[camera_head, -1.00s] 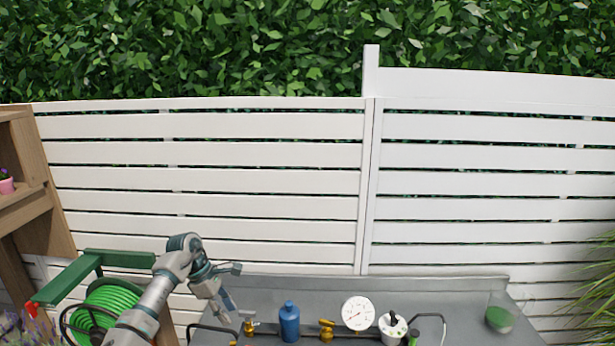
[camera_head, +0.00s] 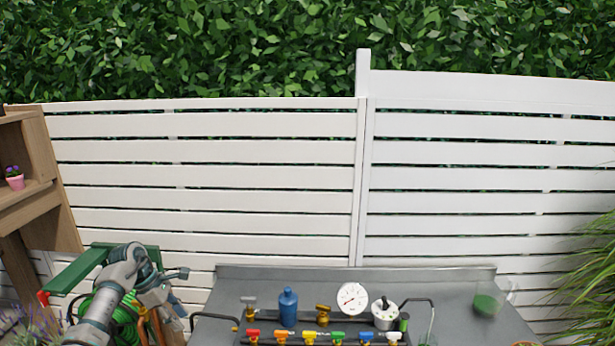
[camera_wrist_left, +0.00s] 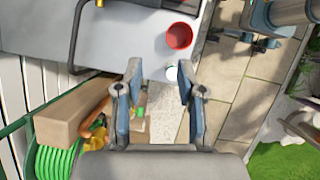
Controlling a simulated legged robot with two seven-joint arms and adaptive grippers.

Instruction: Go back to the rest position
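My left gripper (camera_head: 172,290) is at the lower left of the head view, in front of the green hose reel and left of the grey table (camera_head: 230,290). In the left wrist view my left gripper (camera_wrist_left: 157,88) has its two fingers spread apart, with nothing between them. The floor and part of a wooden box show beyond the fingers. My right gripper is not in the head view.
The green hose reel (camera_head: 125,318) stands beside the table. The table carries a blue bottle (camera_head: 288,308), a white gauge (camera_head: 352,298) and several coloured valves. A glass with green contents (camera_head: 486,305) stands at right. A red pot (camera_wrist_left: 179,36) shows in the wrist view.

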